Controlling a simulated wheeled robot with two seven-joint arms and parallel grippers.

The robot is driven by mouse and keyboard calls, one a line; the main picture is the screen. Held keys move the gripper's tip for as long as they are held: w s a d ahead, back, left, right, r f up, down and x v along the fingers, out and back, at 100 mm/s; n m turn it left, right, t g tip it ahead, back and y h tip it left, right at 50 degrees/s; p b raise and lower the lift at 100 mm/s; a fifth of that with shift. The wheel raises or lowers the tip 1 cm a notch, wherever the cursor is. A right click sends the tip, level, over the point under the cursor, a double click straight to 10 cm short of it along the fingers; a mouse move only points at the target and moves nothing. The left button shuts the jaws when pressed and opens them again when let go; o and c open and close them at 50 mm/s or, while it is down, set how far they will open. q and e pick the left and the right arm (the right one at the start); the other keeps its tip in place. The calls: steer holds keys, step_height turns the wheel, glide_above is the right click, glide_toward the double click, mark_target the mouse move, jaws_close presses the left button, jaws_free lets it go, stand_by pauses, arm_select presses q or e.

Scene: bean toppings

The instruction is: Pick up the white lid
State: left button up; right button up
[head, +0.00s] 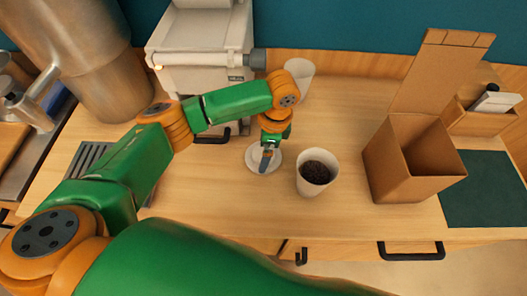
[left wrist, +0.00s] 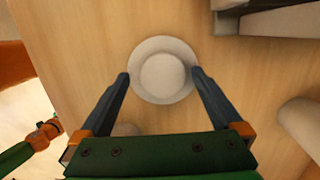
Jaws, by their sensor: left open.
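The white lid (head: 254,158) lies on the wooden table near its middle in the head view. It is a round white disc with a raised inner ring, and it also shows in the left wrist view (left wrist: 163,70). My left gripper (head: 266,160) is over the lid, pointing down. In the left wrist view my left gripper (left wrist: 162,80) is open, with one finger on each side of the lid. I cannot tell whether the fingers touch it. Part of the lid is hidden behind the gripper in the head view.
A white cup (head: 312,184) of dark contents stands just right of the lid. An empty white cup (head: 301,70) stands behind, beside a white machine (head: 195,50). An open cardboard box (head: 385,165) is at right, near a dark green mat (head: 487,190). A slatted grey tray lies at left.

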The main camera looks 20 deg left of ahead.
arm_select(q)
steer(key=shift+w+f, duration=0.25)
steer(key=shift+s+r, duration=0.1)
steer(key=shift+s, duration=0.05)
steer(key=c, duration=1.4)
